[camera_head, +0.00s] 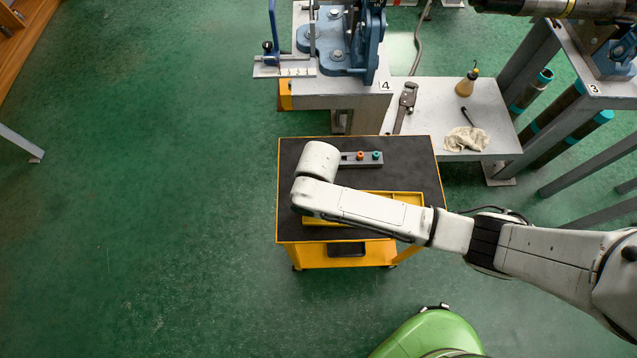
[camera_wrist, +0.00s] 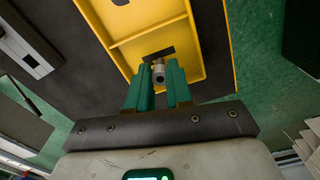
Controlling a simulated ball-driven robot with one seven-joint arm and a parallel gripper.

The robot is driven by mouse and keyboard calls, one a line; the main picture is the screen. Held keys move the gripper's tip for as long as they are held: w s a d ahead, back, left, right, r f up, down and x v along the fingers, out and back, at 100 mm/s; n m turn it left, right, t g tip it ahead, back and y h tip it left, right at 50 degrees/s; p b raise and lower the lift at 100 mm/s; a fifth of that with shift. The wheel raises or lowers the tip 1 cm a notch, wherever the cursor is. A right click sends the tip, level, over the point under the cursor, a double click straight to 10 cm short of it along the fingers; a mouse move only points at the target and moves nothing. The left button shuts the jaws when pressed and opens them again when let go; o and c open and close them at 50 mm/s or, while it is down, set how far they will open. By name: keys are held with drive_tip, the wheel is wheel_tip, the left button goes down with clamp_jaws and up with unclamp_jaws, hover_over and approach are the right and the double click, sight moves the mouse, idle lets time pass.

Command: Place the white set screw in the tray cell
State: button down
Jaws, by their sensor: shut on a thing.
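In the wrist view, my gripper (camera_wrist: 159,78) has its two teal fingers closed around a small pale grey-white cylinder, the white set screw (camera_wrist: 158,71). A dark round hole shows in its near end. The yellow tray (camera_wrist: 113,25) lies beyond the fingertips, and the screw appears over one of its divided cells. I cannot tell whether the screw touches the tray floor. In the head view the tray (camera_head: 408,196) is partly covered by my arm, and my gripper and the screw are hidden.
The tray sits on a black-topped yellow cart (camera_head: 418,165). Floor to the left is clear.

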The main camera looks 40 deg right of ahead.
drive_tip(key=shift+f, duration=0.15)
drive_tip(key=c, duration=1)
unclamp_jaws()
drive_tip(key=shift+c, duration=0.2)
wheel_tip(320, 180, up, 12)
drive_tip(key=s+d+m, duration=0.3)
drive_tip(key=s+d, duration=0.4)
drive_tip(key=d, duration=0.1)
drive_tip(key=s+r+m+t, duration=0.1)
drive_tip(key=s+m, duration=0.4)
drive_tip(key=s, duration=0.4)
drive_tip(key=shift+s+m+p, duration=0.25)
drive_tip(key=shift+m+p, duration=0.05)
drive_tip(key=shift+p, duration=0.05)
drive_tip(key=shift+r, duration=0.1)
